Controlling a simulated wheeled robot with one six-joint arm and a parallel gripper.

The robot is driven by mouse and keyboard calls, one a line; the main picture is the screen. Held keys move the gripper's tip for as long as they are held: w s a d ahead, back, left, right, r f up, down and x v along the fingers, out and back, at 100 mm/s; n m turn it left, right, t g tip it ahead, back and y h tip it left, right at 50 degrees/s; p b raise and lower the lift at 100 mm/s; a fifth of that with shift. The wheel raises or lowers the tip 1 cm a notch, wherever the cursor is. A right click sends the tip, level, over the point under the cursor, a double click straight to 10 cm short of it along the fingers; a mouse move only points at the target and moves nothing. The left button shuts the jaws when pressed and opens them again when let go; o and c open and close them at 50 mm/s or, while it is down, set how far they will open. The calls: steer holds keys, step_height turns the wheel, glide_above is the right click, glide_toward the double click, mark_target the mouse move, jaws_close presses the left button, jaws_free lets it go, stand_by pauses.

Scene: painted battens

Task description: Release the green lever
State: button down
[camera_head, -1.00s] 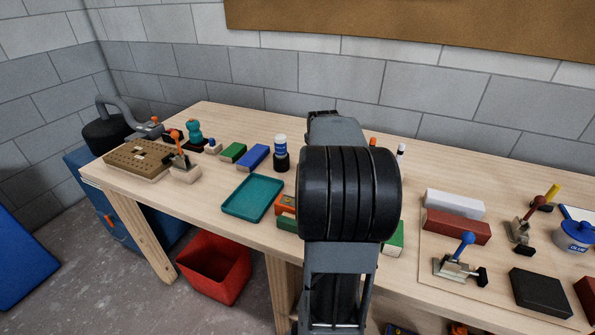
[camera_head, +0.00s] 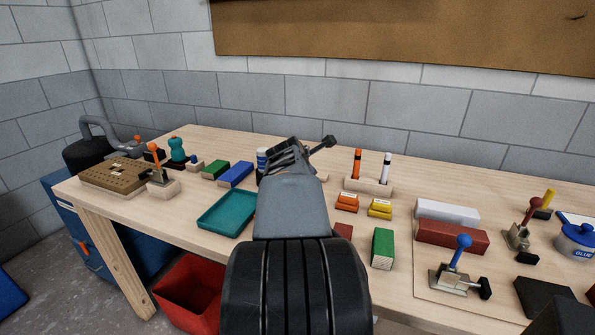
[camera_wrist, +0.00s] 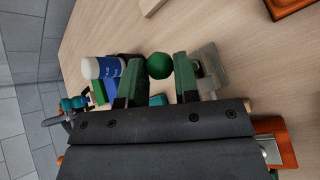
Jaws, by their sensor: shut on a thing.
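The green lever's round knob (camera_wrist: 159,66) shows in the wrist view between the two fingers of my gripper (camera_wrist: 160,76). The fingers are shut on it. A grey metal part (camera_wrist: 208,68), seemingly the lever's clamp, lies just right of the knob over the wood. Its lower parts are hidden behind the gripper body. In the head view my arm reaches over the table to my gripper (camera_head: 286,158), seen from behind, and the green knob is hidden there. A dark rod with a black end sticks out to the right of the gripper; I cannot tell whether it belongs to the clamp.
A white bottle with a blue label (camera_wrist: 103,68) stands close left of the fingers. A teal tray (camera_head: 227,210) lies left of my arm. A pen holder (camera_head: 369,186), orange and yellow blocks, a green block (camera_head: 383,248) and a blue-knobbed lever (camera_head: 462,245) are to the right.

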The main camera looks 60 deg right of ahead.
steer(key=shift+a+f, duration=0.1)
steer(key=shift+f, duration=0.3)
steer(key=c, duration=1.2)
jaws_free()
steer(key=o, duration=0.3)
steer(key=shift+r, duration=0.15)
steer(key=shift+o, duration=0.2)
steer(key=shift+r, duration=0.1)
steer(key=p+v, duration=0.2)
steer(key=v, duration=1.1)
steer(key=shift+s+a+r, duration=0.15)
steer(key=shift+a+r, duration=0.05)
steer(key=shift+r, duration=0.1)
